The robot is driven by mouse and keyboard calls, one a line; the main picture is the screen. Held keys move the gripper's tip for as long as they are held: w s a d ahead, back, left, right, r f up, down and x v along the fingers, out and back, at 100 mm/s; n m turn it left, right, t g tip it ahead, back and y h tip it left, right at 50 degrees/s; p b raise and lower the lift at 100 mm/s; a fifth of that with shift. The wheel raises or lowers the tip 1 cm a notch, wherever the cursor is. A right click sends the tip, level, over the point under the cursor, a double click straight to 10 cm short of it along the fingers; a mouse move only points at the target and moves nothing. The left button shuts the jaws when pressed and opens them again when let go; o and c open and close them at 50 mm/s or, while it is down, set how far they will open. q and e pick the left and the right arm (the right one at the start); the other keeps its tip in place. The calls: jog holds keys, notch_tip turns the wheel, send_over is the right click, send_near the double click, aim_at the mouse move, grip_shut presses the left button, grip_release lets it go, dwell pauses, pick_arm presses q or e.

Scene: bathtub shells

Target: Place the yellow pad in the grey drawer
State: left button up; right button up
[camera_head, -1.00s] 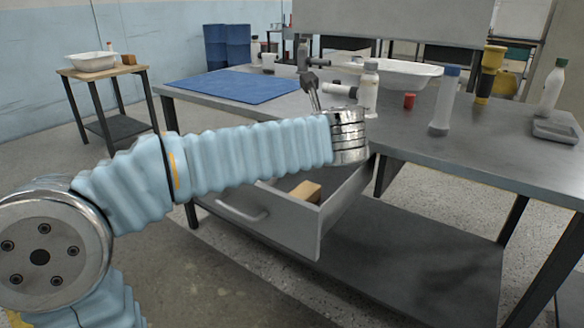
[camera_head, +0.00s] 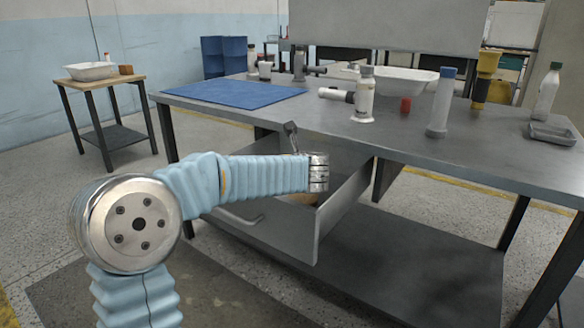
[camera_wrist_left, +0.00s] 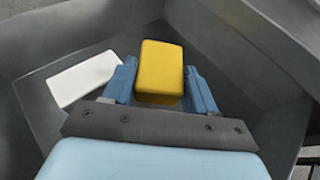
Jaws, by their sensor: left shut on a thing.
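The grey drawer (camera_head: 338,216) is pulled open under the workbench. In the left wrist view, my left gripper (camera_wrist_left: 161,78) is shut on the yellow pad (camera_wrist_left: 162,68), a rounded block between its two blue fingers. The drawer's grey walls (camera_wrist_left: 75,33) surround the pad in that view. Whether the pad touches the drawer floor I cannot tell. In the head view my left wrist covers the drawer opening, and the fingers and pad are hidden. My right gripper is not in view.
A pale block (camera_wrist_left: 84,78) lies in the drawer, left of the gripper in the wrist view. The workbench top (camera_head: 470,135) overhangs the drawer and holds a blue mat (camera_head: 235,93), bottles and a white basin (camera_head: 405,80). A small side table (camera_head: 105,85) stands left.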

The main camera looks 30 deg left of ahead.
pick_arm(q)
jog(key=shift+r, duration=0.1)
jog(key=shift+f+b, duration=0.5)
jog(key=shift+f, duration=0.15)
jog(key=o, duration=1)
jog(key=shift+r, duration=0.2)
jog(key=shift+s+d+r+p, duration=0.1)
jog(key=shift+d+r+p, duration=0.05)
jog(key=shift+r+p, duration=0.2)
jog(key=shift+s+d+r+p, duration=0.1)
jog(key=shift+r+p, duration=0.15)
jog(key=shift+r, duration=0.15)
jog(key=v, duration=1.1)
jog(key=shift+s+d+f, duration=0.1)
jog(key=shift+s+f, duration=0.05)
jog(key=shift+s, duration=0.05)
